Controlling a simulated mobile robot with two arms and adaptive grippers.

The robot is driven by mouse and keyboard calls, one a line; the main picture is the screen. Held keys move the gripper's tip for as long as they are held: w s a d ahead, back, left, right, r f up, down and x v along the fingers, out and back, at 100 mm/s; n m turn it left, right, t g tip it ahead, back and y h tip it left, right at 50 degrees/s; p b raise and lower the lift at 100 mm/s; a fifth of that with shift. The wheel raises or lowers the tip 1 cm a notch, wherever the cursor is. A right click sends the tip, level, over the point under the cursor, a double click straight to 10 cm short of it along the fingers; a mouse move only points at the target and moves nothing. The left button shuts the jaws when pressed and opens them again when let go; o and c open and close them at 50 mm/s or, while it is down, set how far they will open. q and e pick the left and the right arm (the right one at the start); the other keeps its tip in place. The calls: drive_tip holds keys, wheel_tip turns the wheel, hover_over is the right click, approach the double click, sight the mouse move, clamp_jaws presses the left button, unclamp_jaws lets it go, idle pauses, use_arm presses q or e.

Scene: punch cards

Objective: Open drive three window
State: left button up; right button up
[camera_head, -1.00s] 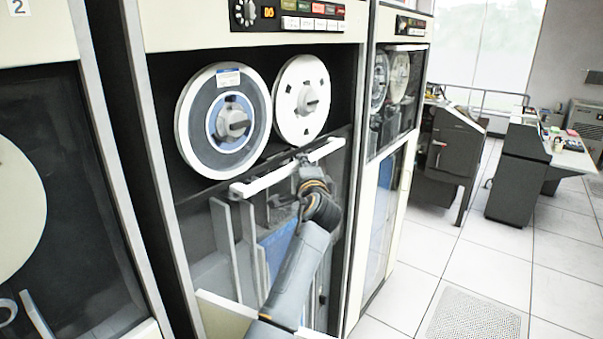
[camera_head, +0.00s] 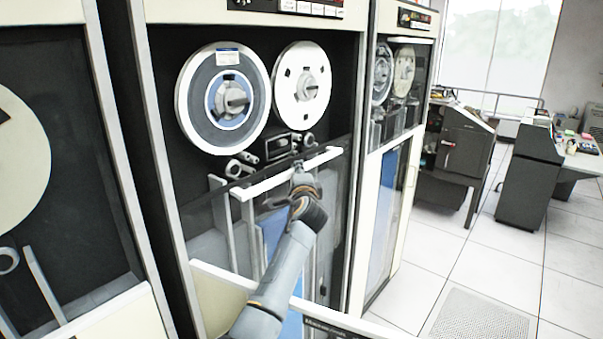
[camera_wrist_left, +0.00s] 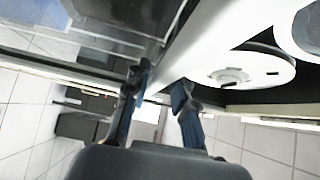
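The middle tape drive has two reels, a grey-and-blue one (camera_head: 203,123) on the left and a white one (camera_head: 302,112) on the right. Its glass window (camera_head: 205,222) has a white bar (camera_head: 262,184) along the top edge, which sits below the reels and rollers. The space in front of the reels is uncovered. My left gripper (camera_head: 300,172) is at the right part of this bar. In the left wrist view, its two fingers (camera_wrist_left: 160,84) lie on either side of the white bar and appear closed on it. My right gripper is not in view.
Another tape drive (camera_head: 398,165) stands to the right and one (camera_head: 60,190) to the left. Dark desks (camera_head: 530,180) stand farther right. The tiled floor (camera_head: 430,255) between is clear, with a perforated tile (camera_head: 478,315).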

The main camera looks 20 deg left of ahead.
use_arm(q)
drive_tip(key=shift+o, duration=0.5)
drive_tip(key=shift+w+f, duration=0.1)
drive_tip(key=shift+w, duration=0.05)
drive_tip(key=shift+w+a, duration=0.1)
drive_tip(key=v, duration=1.2)
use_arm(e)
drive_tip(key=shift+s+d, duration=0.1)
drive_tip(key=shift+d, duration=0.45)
